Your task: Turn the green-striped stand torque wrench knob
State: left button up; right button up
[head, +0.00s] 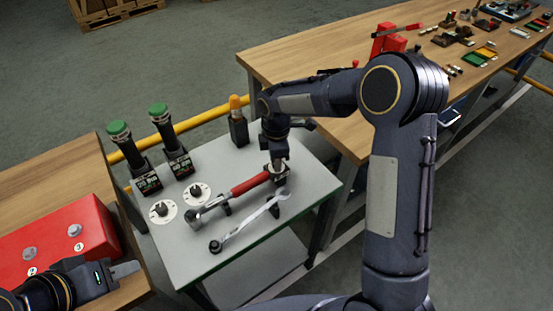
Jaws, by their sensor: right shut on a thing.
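The grey stand (240,268) has a green stripe along its front edge. On it lies a torque wrench with a red handle (249,185) and a metal ratchet head (195,218), held on small dark rests. Its knob end is at the handle's upper right and is mostly hidden by my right gripper (279,171). My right gripper points down and is shut on that knob. My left gripper (122,271) is at the lower left, beside the red box and away from the wrench; its finger gap cannot be made out.
A silver wrench (250,222) lies close in front. Two dials (162,210) (196,193), two green-topped tools (120,134) (160,115) and an orange-topped tool (236,108) stand nearby. A red box (62,235) is left. A wooden bench (300,55) with parts stands behind.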

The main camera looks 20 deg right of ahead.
dwell(0.3)
jog(key=o, duration=1)
jog(key=shift+r, duration=3.95)
jog(key=s+d+r+m+t+y, duration=0.1)
jog(key=s+d+r+m, duration=0.25)
jog(key=s, duration=0.25)
jog(key=s+d+r+m+t+y, duration=0.1)
jog(key=s+d+r+m, duration=0.25)
jog(key=s, duration=0.25)
jog(key=s+m+t, duration=0.1)
jog(key=s+m, duration=0.3)
jog(key=s, duration=0.1)
jog(key=s+f+m+t+y, duration=0.1)
jog(key=s+m, duration=0.3)
jog(key=s, duration=0.2)
jog(key=s+a+m+t, duration=0.1)
jog(key=s+m, duration=0.2)
jog(key=s, duration=0.2)
jog(key=shift+s+a+f+m+t+y, duration=0.1)
jog(key=shift+s+f+m+t+y, duration=0.05)
jog(key=shift+f+m+t+y, duration=0.2)
